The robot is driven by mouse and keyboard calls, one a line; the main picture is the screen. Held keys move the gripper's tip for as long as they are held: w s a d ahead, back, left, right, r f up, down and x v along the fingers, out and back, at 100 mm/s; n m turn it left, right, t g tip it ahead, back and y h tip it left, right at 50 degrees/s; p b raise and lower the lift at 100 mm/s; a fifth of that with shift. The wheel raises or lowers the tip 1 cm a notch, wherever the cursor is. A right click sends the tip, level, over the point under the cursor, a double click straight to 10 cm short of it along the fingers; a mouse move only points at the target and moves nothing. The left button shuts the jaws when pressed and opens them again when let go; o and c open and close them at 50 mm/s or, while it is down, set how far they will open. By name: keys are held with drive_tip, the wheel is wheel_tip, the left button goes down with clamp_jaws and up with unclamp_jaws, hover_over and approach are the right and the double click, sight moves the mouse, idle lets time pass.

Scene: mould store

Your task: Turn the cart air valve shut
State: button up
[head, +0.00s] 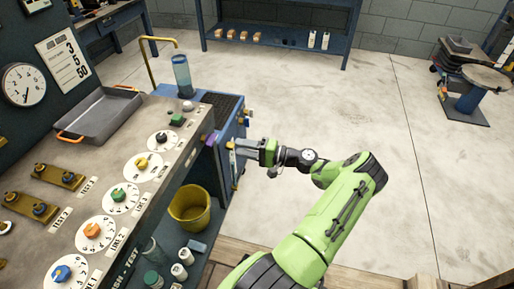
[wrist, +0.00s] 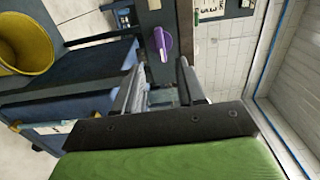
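My gripper (head: 236,150) is at the side of the blue cart (head: 226,108), right of the bench's front edge. In the wrist view its two fingers (wrist: 160,74) stand apart with nothing seen between them. A purple handle (wrist: 162,42) shows just beyond the fingertips, on a grey upright face. It lies lengthwise up the wrist picture, and I see no contact with it. In the head view a small purple part (head: 209,139) shows at the bench edge, left of my gripper. No label tells me which fitting is the cart air valve.
The bench (head: 105,165) carries several coloured knobs on dials and a grey tray (head: 98,112). A yellow bucket (head: 190,207) and several small jars stand on the blue shelf below. A clear blue cylinder (head: 182,78) stands behind. The floor (head: 340,110) to the right is open.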

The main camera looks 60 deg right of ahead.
drive_tip(key=v, duration=0.5)
drive_tip(key=shift+s+d, duration=0.1)
drive_tip(key=shift+s, duration=0.3)
